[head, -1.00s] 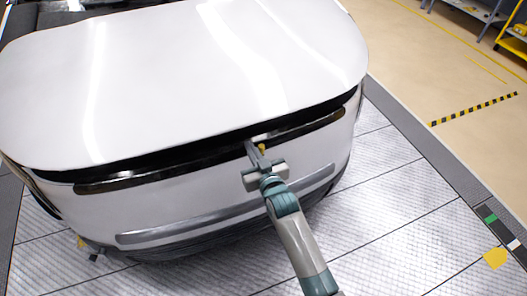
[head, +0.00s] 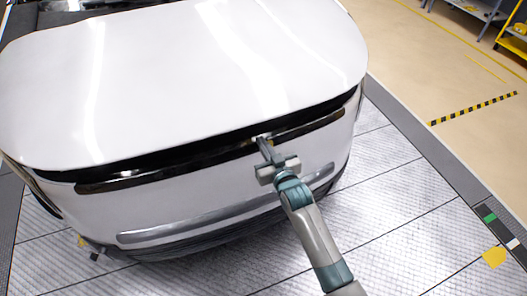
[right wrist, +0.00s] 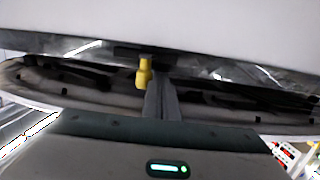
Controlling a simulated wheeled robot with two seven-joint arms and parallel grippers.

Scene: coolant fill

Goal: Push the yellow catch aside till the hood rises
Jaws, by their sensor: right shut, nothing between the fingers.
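The white hood (head: 190,70) of the car lies over a dark gap along its front edge. In the right wrist view the yellow catch (right wrist: 144,73) hangs below the hood's edge, in the gap. My right gripper (head: 264,145) is shut and empty, with its fingers reaching into the gap. In the right wrist view the fingers (right wrist: 162,97) are just right of the catch; I cannot tell whether they touch it. In the head view the catch is too small and covered to make out clearly. My left gripper is not in view.
The white front bumper (head: 190,204) with a grey strip is below the gap, close under my right arm. Grey floor plates (head: 400,215) lie clear to the right. Shelves (head: 480,10) and a yellow-black floor stripe (head: 473,108) are far off.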

